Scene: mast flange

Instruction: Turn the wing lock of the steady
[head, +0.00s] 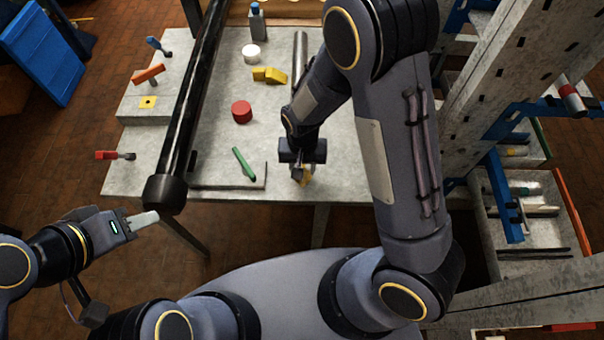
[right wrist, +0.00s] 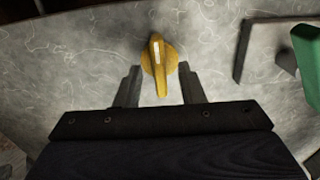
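The yellow wing lock (right wrist: 158,62) with a white mark sits at the table's front edge. In the head view it shows only partly (head: 306,177), below my right gripper (head: 299,174). In the right wrist view my right gripper (right wrist: 158,78) is open, with one finger on each side of the wing and a visible gap to each. The wing points roughly along the fingers, slightly tilted. My left gripper (head: 150,218) is at the lower left, by the capped lower end of the black mast (head: 187,120). Its fingers overlap in this view, so their opening is unclear.
The grey table (head: 215,125) holds a red cylinder (head: 242,111), yellow blocks (head: 269,75), a white round piece (head: 251,53) and a green bar (head: 244,162). Red-handled and blue-handled items stand at its left. A steel rack (head: 510,90) stands at the right.

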